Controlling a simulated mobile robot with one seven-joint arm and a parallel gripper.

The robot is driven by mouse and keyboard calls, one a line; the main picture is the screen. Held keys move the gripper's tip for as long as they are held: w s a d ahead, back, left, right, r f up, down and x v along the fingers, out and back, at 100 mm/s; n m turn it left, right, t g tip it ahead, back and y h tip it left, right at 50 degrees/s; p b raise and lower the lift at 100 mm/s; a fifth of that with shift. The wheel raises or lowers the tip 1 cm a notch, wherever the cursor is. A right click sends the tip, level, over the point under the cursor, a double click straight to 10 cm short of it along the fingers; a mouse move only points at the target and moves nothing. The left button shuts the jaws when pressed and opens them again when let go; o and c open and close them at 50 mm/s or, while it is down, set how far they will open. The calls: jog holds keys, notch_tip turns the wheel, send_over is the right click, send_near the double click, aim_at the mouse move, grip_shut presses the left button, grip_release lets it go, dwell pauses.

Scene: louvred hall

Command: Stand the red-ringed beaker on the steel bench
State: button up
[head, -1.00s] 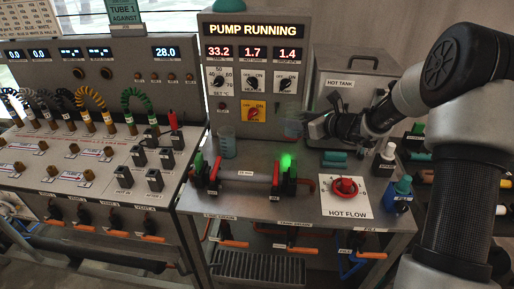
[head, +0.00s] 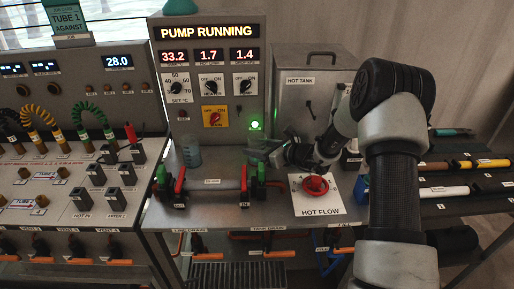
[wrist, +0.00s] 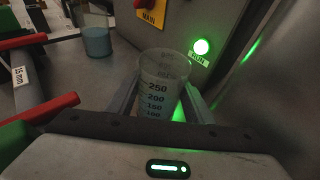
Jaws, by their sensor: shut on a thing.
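My gripper (head: 262,151) is shut on a clear beaker (wrist: 163,68) with volume marks, which stands upright between the fingers in the wrist view. No red ring shows on its visible part. Its base is hidden by the gripper, so I cannot tell whether it touches the bench. The steel bench (head: 225,211) lies under my gripper, which is low at its back, in front of the pump panel. A second, bluish beaker (head: 192,155) stands on the bench to the left; it also shows in the wrist view (wrist: 97,42).
A pipe with red and green valve handles (head: 213,185) runs along the bench in front of the beakers. The red hot-flow knob (head: 315,186) is to the right. The pump panel (head: 212,110) and hot tank (head: 307,100) rise behind.

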jog(key=shift+r, duration=0.1)
jog(key=o, duration=1.2)
jog(key=shift+c, duration=0.2)
jog(key=shift+r, duration=0.2)
jog(key=v, duration=1.2)
jog(key=shift+f, duration=0.2)
jog(key=shift+d, duration=0.1)
